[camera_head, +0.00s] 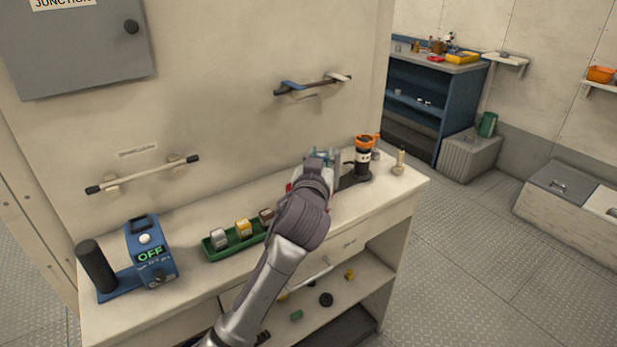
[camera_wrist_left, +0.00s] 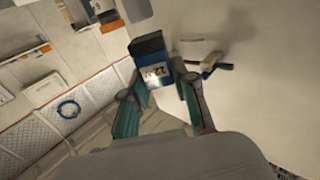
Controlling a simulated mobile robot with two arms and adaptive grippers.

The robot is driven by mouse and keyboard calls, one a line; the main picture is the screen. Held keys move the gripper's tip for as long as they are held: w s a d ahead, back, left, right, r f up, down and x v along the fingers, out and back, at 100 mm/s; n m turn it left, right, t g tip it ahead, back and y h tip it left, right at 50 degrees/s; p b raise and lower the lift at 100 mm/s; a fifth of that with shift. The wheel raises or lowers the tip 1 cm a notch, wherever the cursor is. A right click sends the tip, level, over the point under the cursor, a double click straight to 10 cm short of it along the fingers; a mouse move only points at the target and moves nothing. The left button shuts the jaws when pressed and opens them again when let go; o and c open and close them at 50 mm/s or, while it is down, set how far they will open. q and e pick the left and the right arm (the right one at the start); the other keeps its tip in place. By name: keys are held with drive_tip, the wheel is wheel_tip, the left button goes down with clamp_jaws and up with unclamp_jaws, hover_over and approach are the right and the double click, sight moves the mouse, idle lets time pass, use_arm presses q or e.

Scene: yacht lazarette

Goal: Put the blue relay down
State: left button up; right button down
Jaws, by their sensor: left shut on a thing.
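A blue relay (camera_wrist_left: 149,45) with a white label reading "12" sits between the fingers of my left gripper (camera_wrist_left: 157,88) in the left wrist view. The gripper is shut on it. In the head view my left gripper (camera_head: 320,160) is over the back of the white workbench (camera_head: 195,205), near the wall. The wrist and arm hide most of the gripper there, and I cannot make out the relay. A green tray (camera_head: 216,257) on the bench, left of my arm, holds a grey, a yellow and a brown block; my arm hides its right end. My right gripper is not in view.
A blue device (camera_head: 151,250) showing "OFF" stands at the bench's left, beside a black cylinder (camera_head: 96,266). An orange-topped black item (camera_head: 364,160) and a small brass-coloured piece (camera_head: 399,162) stand at the right end. Wall rails (camera_head: 145,174) project above. A shelf below holds small parts.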

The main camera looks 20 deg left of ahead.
use_arm(q)
drive_tip(key=w+a+f, duration=0.1)
drive_tip(key=a+f, duration=0.2)
drive_tip(key=f, duration=0.3)
drive_tip(key=shift+w, duration=0.25)
drive_tip(key=shift+f, duration=0.1)
drive_tip(key=shift+f+b, duration=0.45)
drive_tip(key=shift+f, duration=0.15)
drive_tip(key=o, duration=1)
drive_tip(key=shift+r, duration=0.15)
